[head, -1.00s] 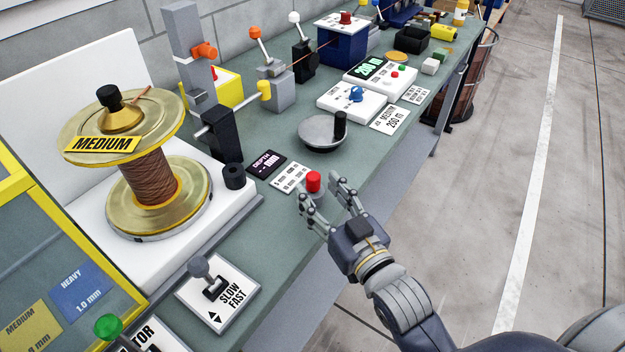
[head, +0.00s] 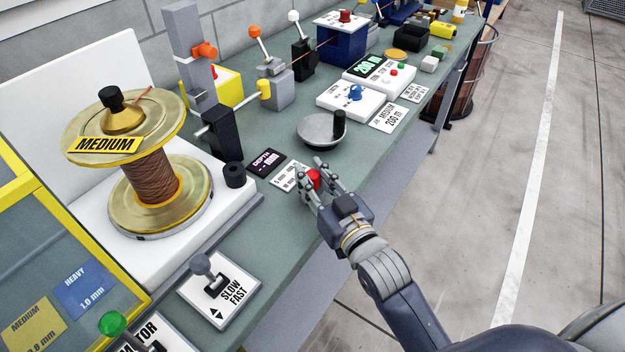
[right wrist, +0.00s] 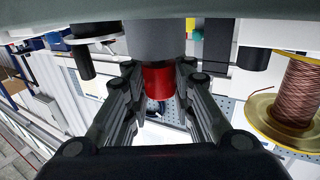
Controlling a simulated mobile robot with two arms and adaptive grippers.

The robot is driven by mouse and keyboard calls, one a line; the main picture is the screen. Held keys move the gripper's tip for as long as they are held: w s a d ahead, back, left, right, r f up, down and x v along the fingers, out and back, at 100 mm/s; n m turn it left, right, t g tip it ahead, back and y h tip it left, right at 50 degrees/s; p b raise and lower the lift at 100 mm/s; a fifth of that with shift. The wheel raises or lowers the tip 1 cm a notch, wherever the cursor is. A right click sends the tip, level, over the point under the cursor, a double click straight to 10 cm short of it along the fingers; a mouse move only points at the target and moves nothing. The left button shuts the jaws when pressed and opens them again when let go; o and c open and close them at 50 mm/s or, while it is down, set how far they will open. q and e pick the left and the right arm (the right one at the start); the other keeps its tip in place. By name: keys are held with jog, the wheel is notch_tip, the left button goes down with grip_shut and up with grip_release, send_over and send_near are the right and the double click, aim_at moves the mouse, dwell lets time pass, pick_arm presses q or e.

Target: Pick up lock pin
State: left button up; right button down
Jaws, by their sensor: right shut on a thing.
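The lock pin (head: 314,179), which I take to be the small red-headed piece, is at the front edge of the green bench beside the depth card. It also shows in the right wrist view (right wrist: 158,82) as a red cylinder against a wider grey body. My right gripper (head: 311,172) is around the red head, its fingers closed on both sides of it. The fingers hide part of the red head in the head view. I cannot tell whether the pin is lifted off the bench. My left gripper is not in view.
A grey round dish (head: 318,131) with a black post stands just beyond the gripper. A large copper spool (head: 155,178) labelled MEDIUM stands at left, near a black knob (head: 234,174). A SLOW/FAST lever plate (head: 240,290) is nearer. Open floor lies right of the bench.

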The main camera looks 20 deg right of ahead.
aim_at(313, 174)
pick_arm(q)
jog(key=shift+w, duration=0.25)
pick_arm(e)
jog(key=shift+r, duration=0.15)
jog(key=shift+r, duration=0.25)
notch_tip(313, 174, up, 3)
jog(key=shift+r, duration=0.1)
pick_arm(q)
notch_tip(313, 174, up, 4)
jog(key=p, duration=0.4)
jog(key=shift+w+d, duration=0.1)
pick_arm(e)
jog(key=s+d, duration=0.2)
jog(key=s, duration=0.5)
jog(key=s+d+r, duration=0.1)
jog(key=s, duration=0.7)
jog(key=shift+s+d, duration=0.25)
jog(key=shift+d, duration=0.15)
